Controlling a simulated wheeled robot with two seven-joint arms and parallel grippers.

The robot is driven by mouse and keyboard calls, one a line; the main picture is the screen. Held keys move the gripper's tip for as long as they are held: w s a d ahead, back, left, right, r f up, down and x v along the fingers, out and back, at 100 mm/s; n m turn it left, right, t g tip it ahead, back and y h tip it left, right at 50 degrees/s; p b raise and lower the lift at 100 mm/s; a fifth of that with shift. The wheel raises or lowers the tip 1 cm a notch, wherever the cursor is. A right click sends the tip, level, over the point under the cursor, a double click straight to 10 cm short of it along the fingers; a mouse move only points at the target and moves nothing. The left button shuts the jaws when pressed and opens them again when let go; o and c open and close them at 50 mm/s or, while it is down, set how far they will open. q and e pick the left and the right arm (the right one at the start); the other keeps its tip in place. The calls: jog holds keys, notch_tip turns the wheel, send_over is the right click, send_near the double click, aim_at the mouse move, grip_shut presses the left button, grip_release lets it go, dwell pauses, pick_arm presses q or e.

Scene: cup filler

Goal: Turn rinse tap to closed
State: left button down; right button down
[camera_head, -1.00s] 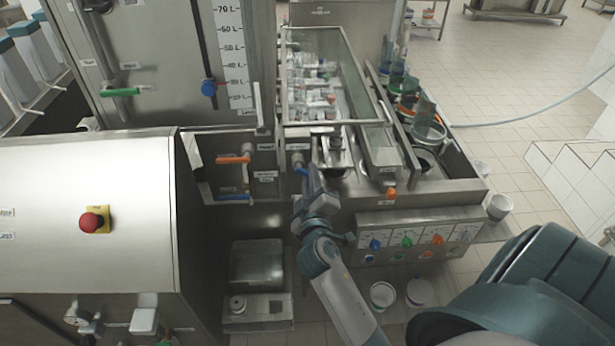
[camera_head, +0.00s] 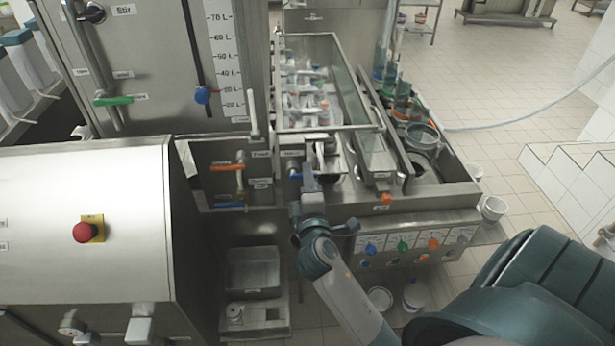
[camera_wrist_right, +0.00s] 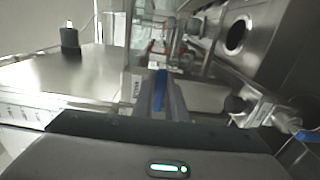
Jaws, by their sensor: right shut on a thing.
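A blue tap handle (camera_head: 295,176) shows on the front of the steel machine, just left of my right gripper's tip in the head view. In the right wrist view the blue handle (camera_wrist_right: 160,90) stands upright in the middle, between the fingers. My right gripper (camera_head: 309,181) is shut on this handle and hides part of it. A small label (camera_wrist_right: 136,88) sits beside the handle in the wrist view, too blurred to read. My left gripper is not in view.
An orange tap handle (camera_head: 227,167) and another blue handle (camera_head: 230,204) are to the left. A glass-walled basin (camera_head: 345,95) lies behind the gripper. Coloured knobs (camera_head: 403,246) line the panel at right. A steel housing with a red button (camera_head: 86,232) fills the left.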

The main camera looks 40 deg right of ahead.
jog(key=shift+r, duration=0.15)
jog(key=c, duration=1.8)
grip_release()
jog(key=shift+c, duration=0.2)
jog(key=shift+o, duration=0.2)
jog(key=shift+w, duration=0.1)
jog(key=b+v, duration=0.6)
jog(key=v, duration=1.1)
jog(key=shift+s+b, duration=0.25)
jog(key=shift+b, duration=0.05)
